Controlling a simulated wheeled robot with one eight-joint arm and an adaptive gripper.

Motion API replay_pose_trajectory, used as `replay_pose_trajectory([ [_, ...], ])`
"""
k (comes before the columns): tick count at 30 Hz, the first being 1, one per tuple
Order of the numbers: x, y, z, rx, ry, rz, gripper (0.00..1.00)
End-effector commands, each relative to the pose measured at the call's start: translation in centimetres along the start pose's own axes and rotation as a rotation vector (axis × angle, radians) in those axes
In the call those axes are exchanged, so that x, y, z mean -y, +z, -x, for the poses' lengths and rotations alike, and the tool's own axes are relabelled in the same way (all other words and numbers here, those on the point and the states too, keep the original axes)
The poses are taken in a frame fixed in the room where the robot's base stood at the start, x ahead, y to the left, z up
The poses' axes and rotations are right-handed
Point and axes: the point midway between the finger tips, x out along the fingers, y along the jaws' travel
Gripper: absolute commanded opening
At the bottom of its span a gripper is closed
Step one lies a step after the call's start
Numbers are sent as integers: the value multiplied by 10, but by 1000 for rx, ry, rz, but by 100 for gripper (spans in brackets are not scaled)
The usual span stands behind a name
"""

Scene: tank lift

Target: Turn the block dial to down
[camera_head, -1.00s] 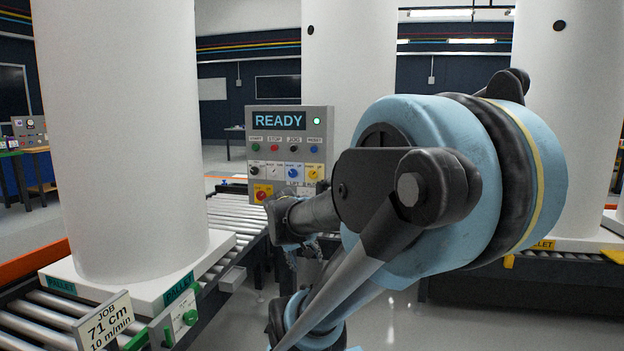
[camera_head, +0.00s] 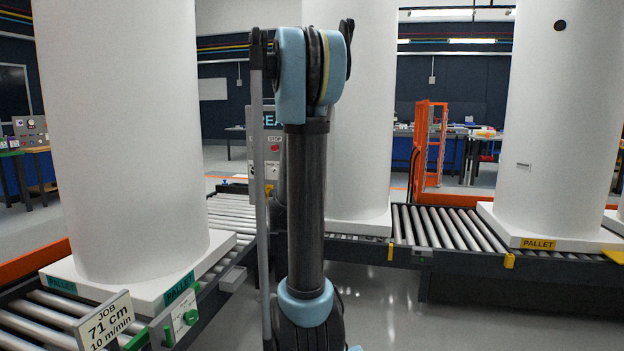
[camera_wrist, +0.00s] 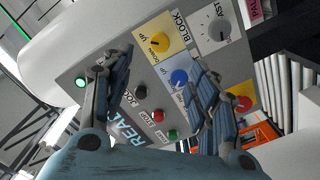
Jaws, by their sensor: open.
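The block dial (camera_wrist: 160,41) is a yellow and dark knob on a yellow plate marked BLOCK, UP and DOWN, at the upper middle of the wrist view. Which mark its pointer faces is too small to tell. My gripper (camera_wrist: 161,60) is open and empty, with one finger left and one right of the dial in the picture, and I see no contact. The control panel (camera_wrist: 140,92) appears turned in this view. In the head view only a strip of the panel (camera_head: 272,158) shows beside my arm, which hides the dial and gripper.
A blue dial (camera_wrist: 180,77) sits close to the right finger, and a grey dial (camera_wrist: 219,32) is on the neighbouring plate. Several push buttons line the panel. Roller conveyors (camera_head: 440,227) and white columns (camera_head: 120,130) on pallets stand around my arm.

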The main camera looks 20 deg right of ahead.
Motion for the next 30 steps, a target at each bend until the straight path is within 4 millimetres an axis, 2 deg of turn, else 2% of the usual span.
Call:
replay_pose_trajectory([
  [7,4,-6,-13,-33,3,21,54],
  [11,4,-7,-28,-31,3,21,54],
  [30,4,-10,-137,-31,2,20,54],
])
